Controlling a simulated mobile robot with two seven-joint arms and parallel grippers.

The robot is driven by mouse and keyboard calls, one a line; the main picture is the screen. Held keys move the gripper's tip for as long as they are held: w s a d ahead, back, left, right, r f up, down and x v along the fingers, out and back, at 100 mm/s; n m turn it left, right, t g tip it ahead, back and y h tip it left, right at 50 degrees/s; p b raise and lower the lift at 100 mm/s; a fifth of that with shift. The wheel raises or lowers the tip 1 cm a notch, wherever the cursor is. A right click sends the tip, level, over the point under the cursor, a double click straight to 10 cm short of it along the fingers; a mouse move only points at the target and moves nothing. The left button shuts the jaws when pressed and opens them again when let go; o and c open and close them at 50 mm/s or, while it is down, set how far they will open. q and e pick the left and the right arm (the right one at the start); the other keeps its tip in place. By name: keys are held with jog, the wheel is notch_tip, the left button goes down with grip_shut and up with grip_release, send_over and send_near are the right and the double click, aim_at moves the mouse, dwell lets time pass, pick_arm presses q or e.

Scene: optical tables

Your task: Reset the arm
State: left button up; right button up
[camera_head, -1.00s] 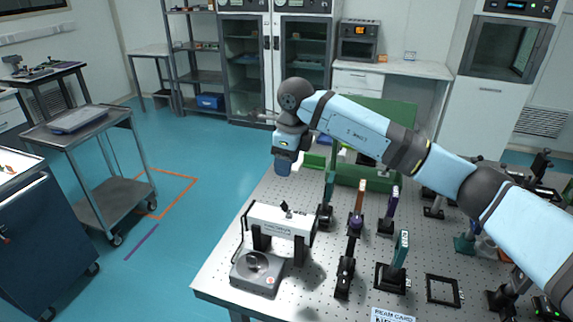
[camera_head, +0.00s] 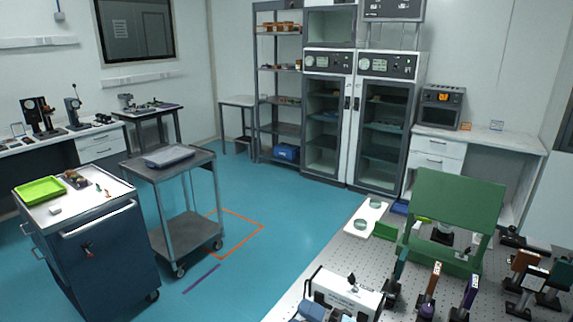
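Neither gripper shows in the head view now. A small light blue and dark piece at the bottom edge, in front of the white instrument (camera_head: 345,292) on the optical table (camera_head: 300,290), may be part of my arm; I cannot tell which part. The fingers are not visible, so nothing shows whether they hold anything.
A green panel stand (camera_head: 455,215) and several optic mounts stand on the optical table at right. A white plate with two round glass pieces (camera_head: 366,215) lies at its far edge. A grey cart (camera_head: 185,205) and a blue cabinet (camera_head: 90,250) stand at left.

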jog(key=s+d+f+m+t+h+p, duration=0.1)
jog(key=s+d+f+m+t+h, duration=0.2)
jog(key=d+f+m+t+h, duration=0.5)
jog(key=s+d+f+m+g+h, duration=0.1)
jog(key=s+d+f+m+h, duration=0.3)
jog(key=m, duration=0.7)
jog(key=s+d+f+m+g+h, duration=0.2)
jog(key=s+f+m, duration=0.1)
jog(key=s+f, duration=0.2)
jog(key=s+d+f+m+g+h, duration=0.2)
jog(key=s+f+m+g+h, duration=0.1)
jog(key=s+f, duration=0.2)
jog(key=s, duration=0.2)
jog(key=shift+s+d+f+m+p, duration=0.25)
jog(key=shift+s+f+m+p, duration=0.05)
jog(key=shift+p, duration=0.1)
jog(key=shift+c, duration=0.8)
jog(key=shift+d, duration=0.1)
